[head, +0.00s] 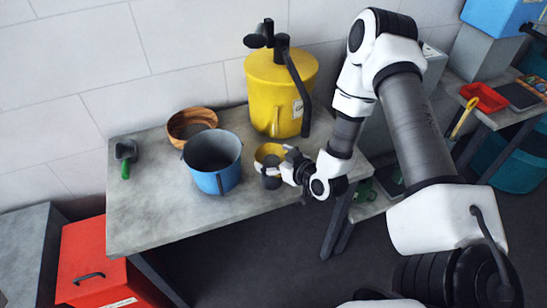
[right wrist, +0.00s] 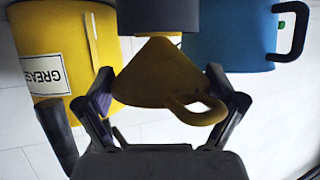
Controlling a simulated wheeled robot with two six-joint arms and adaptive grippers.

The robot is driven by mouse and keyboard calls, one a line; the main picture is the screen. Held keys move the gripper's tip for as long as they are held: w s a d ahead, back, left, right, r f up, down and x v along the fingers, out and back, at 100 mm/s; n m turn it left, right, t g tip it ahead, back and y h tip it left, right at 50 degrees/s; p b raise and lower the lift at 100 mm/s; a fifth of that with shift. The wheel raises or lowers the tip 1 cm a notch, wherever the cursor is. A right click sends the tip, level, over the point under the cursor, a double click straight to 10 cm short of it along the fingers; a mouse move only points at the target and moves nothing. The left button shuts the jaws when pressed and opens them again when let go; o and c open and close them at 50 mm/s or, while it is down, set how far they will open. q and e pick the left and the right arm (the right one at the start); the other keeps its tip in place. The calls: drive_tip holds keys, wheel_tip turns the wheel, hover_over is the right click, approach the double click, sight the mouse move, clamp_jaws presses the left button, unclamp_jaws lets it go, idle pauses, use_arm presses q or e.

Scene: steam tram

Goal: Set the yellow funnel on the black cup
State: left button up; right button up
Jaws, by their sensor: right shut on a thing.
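The yellow funnel (head: 267,152) is at the right part of the grey table, with its wide mouth up, over the black cup (head: 271,181). The right wrist view, which is upside down, shows the funnel (right wrist: 160,75) with its loop handle and its narrow end at the rim of the dark cup (right wrist: 157,17). I cannot tell whether the funnel's weight rests on the cup. My right gripper (head: 286,166) is shut on the funnel, with a finger on each side in the wrist view (right wrist: 160,78). My left gripper is not in view.
A yellow grease drum (head: 266,92) with a dark crank stands behind the funnel. A blue pot (head: 214,176) is left of the cup, a wooden bowl (head: 187,121) behind it. A green-handled scoop (head: 125,156) lies farther left. The table's (head: 150,225) front left is clear.

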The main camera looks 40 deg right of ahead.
drive_tip(key=shift+f, duration=0.1)
drive_tip(key=shift+f+b, duration=0.9)
drive_tip(key=shift+f, duration=0.1)
drive_tip(key=shift+f, duration=0.1)
drive_tip(key=o, duration=0.8)
drive_tip(key=shift+s+r+p, duration=0.35)
drive_tip(key=shift+r+p+v, duration=0.2)
drive_tip(key=shift+p+v, duration=0.7)
drive_tip(key=shift+v, duration=0.25)
drive_tip(key=shift+r+p+v, duration=0.2)
drive_tip(key=shift+p+v, duration=0.65)
drive_tip(key=shift+v, duration=0.35)
